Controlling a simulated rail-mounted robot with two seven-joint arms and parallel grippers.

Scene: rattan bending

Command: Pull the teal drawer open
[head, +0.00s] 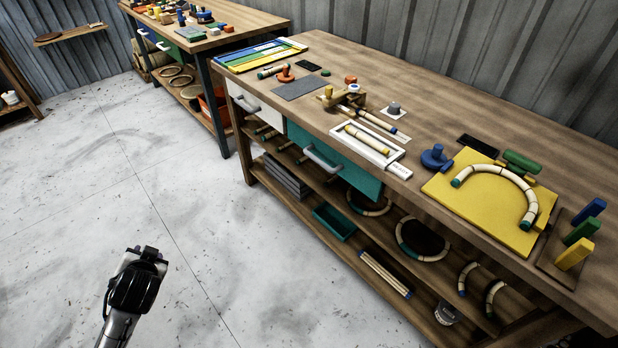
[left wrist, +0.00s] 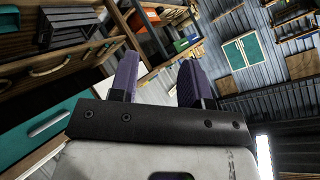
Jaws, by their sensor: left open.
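The teal drawer (head: 348,174) sits under the near workbench top, with its front looking flush with the bench. Its grey bar handle (head: 322,160) sticks out from the front. In the left wrist view a teal front (left wrist: 22,112) with a pale handle (left wrist: 48,124) shows at the left, tilted. My left gripper (head: 149,254) is over the floor at the lower left of the head view, well apart from the handle. In the left wrist view its two purple fingers (left wrist: 156,78) stand apart with nothing between them. My right gripper is not in view.
A white drawer (head: 250,105) is left of the teal one. The bench top carries a yellow board (head: 480,222) and a white tray (head: 372,148). The floor before the bench is clear.

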